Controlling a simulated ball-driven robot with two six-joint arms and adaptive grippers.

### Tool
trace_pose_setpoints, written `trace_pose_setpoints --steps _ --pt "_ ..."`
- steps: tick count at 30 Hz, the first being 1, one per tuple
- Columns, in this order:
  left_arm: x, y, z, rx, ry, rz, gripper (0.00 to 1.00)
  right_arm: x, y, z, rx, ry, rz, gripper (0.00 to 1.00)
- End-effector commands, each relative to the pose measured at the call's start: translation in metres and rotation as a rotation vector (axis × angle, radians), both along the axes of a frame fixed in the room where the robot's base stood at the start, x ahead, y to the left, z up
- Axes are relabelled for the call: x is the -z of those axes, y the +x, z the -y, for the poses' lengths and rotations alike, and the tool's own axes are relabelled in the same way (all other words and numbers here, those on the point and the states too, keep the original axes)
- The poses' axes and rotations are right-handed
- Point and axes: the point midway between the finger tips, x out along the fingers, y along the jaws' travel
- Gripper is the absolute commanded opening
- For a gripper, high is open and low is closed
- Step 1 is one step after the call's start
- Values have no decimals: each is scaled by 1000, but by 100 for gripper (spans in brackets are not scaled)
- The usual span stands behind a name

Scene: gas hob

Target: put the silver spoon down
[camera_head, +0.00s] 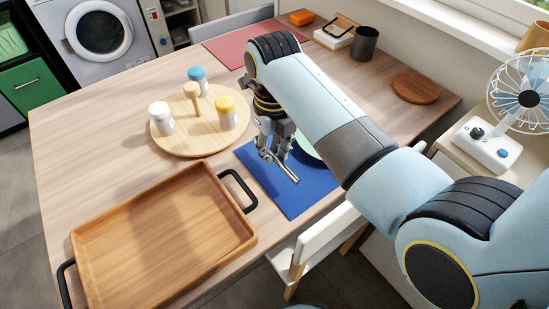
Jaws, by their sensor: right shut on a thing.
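My right gripper (275,151) points down over the blue placemat (307,193) at the right side of the wooden table. It is shut on the silver spoon (286,171), a thin shiny piece that sticks out below the fingers toward the front right. The spoon's other end is hidden by the gripper. I cannot tell whether the spoon touches the mat. A pale green plate (309,145) on the mat is partly hidden behind my right arm. My left gripper is not in view.
A round board (184,142) with several shakers stands left of the gripper. A wooden tray (160,240) with black handles lies in front. A red placemat (226,48), a dark cup (364,42) and a round brown mat (415,88) are farther back. A white chair (320,238) stands at the edge.

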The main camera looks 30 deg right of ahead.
Motion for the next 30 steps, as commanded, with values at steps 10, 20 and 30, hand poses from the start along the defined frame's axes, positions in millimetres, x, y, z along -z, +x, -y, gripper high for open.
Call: trace_pose_setpoints --steps 10,20,30 --pt "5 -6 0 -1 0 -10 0 33 -1 1 1 0 -1 0" --pt "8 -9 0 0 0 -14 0 36 -1 1 1 0 -1 22" --pt "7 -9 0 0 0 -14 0 35 -1 1 1 0 -1 38"
